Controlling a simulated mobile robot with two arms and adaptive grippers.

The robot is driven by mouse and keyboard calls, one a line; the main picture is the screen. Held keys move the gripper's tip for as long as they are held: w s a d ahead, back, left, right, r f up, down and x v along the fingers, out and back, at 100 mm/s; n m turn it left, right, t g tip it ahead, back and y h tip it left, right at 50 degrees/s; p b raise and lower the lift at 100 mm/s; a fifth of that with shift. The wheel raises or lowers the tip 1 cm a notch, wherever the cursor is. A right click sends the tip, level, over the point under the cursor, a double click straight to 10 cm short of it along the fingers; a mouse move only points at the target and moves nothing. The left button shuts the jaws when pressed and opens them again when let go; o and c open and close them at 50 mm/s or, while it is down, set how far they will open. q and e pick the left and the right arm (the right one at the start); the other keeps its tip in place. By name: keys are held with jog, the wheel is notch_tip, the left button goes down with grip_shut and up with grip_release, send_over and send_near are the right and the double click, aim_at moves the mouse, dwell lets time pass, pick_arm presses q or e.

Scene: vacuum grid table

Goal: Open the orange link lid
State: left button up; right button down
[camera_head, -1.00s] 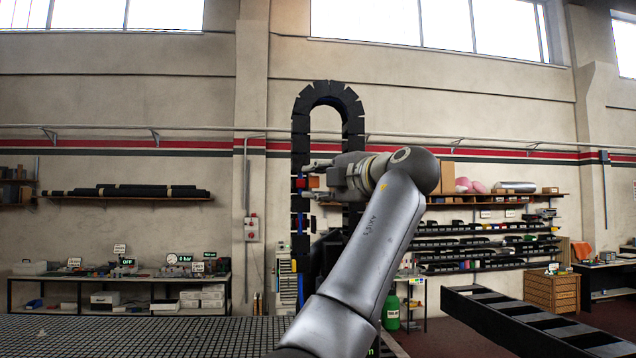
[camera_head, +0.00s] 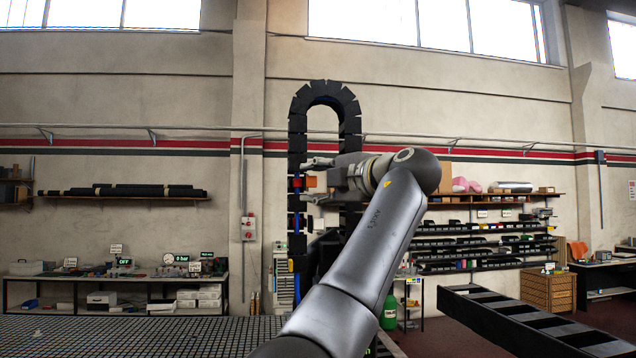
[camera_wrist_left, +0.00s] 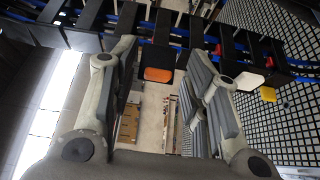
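The black link chain (camera_head: 297,145) stands as a tall upright loop in the head view. The orange link lid (camera_head: 311,182) shows on its left run, facing right. In the left wrist view the chain crosses the top, and the orange lid (camera_wrist_left: 158,74) sits on a black link between my fingers. My left gripper (camera_head: 307,180) is open around the lid, one finger above and one below. It also shows open in the left wrist view (camera_wrist_left: 163,66), with gaps beside the lid. Whether a finger touches the chain, I cannot tell. My right gripper is out of view.
Blue lines run inside the chain (camera_wrist_left: 147,42). A red part (camera_wrist_left: 217,50) and a yellow part (camera_wrist_left: 268,94) are near the right finger. A black grid table (camera_head: 130,336) lies low at the left. Shelves with bins (camera_head: 470,245) stand behind.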

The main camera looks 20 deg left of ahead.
pick_arm(q)
jog(key=v, duration=1.2)
jog(key=shift+w, duration=0.1)
jog(key=shift+c, duration=0.2)
